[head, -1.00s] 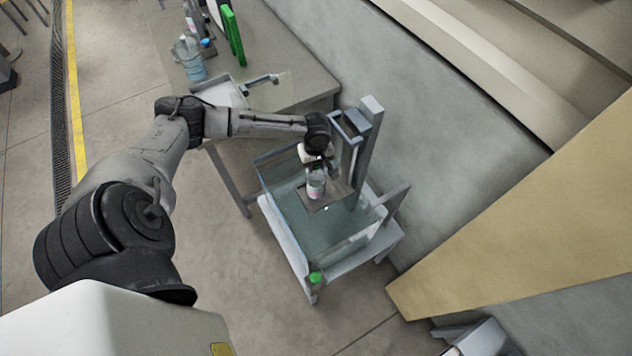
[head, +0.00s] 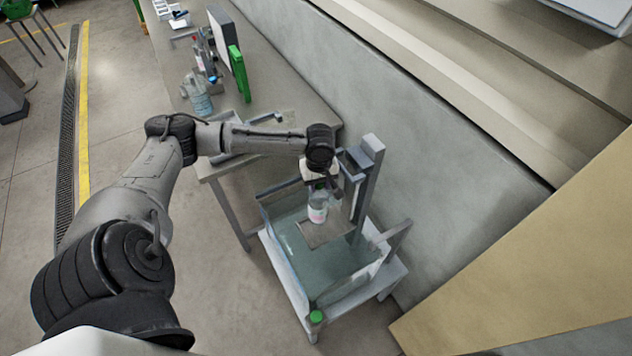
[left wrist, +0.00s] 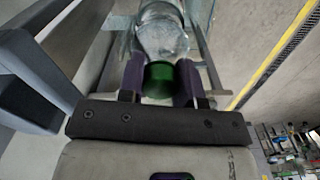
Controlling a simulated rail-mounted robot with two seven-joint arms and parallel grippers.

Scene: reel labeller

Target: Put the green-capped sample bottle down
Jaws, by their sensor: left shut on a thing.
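The sample bottle (head: 318,212) is clear with a pale and pink label. It hangs below my left gripper (head: 321,188) in the head view, at the far edge of a flat grey plate (head: 326,236) within a glass-walled tank (head: 335,268). In the left wrist view, the two fingers of the left gripper (left wrist: 160,80) are closed around the bottle's green cap (left wrist: 158,80), with the clear bottle body (left wrist: 162,35) beyond. I cannot tell whether its base touches the plate. My right gripper is not in view.
A grey upright post (head: 366,190) stands close right of the gripper. A workbench (head: 290,95) behind holds a large clear bottle (head: 197,97) and a green panel (head: 238,72). A wall bounds the right.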

